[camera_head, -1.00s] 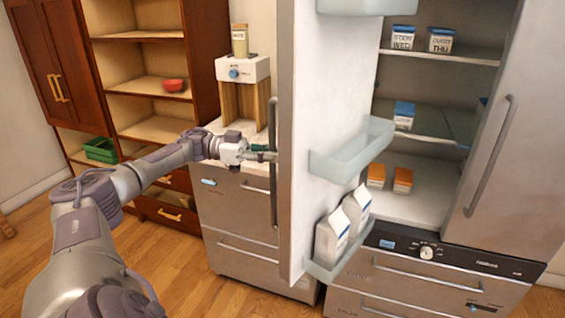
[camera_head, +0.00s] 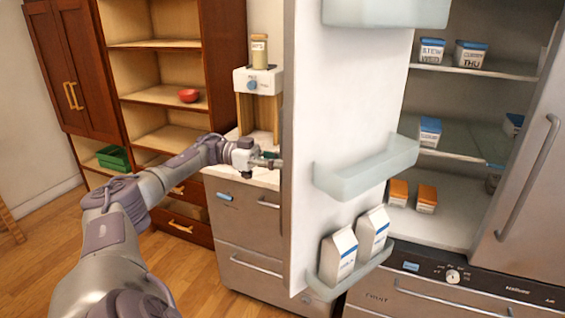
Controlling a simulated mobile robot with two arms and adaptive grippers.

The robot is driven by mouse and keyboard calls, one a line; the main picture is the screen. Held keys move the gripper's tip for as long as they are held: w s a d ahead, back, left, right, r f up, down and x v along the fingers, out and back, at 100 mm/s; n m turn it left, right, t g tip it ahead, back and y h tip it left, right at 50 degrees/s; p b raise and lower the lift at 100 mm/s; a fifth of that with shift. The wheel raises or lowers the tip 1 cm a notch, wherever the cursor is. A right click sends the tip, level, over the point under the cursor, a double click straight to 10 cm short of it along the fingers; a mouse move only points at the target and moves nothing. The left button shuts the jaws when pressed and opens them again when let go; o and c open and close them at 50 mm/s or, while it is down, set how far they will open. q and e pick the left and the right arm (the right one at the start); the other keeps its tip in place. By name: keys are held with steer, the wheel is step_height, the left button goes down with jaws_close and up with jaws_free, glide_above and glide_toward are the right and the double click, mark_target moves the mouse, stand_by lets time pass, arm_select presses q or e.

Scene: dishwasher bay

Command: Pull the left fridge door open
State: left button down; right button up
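The left fridge door (camera_head: 315,120) stands wide open, swung out to the left, with its white inner side and shelf bins facing right. My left gripper (camera_head: 272,162) is at the door's outer left side, by the edge. The door's handle is hidden now, and the fingertips are too small and partly covered to show whether they are closed on it. The fridge interior (camera_head: 440,210) is exposed. My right gripper does not show.
Two milk cartons (camera_head: 338,257) stand in the door's low bin (camera_head: 383,260). The right fridge door (camera_head: 525,190) is shut. Drawers (camera_head: 247,242) and a counter with a dispenser (camera_head: 258,80) lie behind the left door. Wood floor (camera_head: 60,260) is clear at left.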

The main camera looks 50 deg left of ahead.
arm_select(q)
steer(key=shift+r, duration=0.15)
steer(key=c, duration=1.1)
jaws_free()
steer(key=v, duration=0.7)
steer(key=shift+a, duration=0.2)
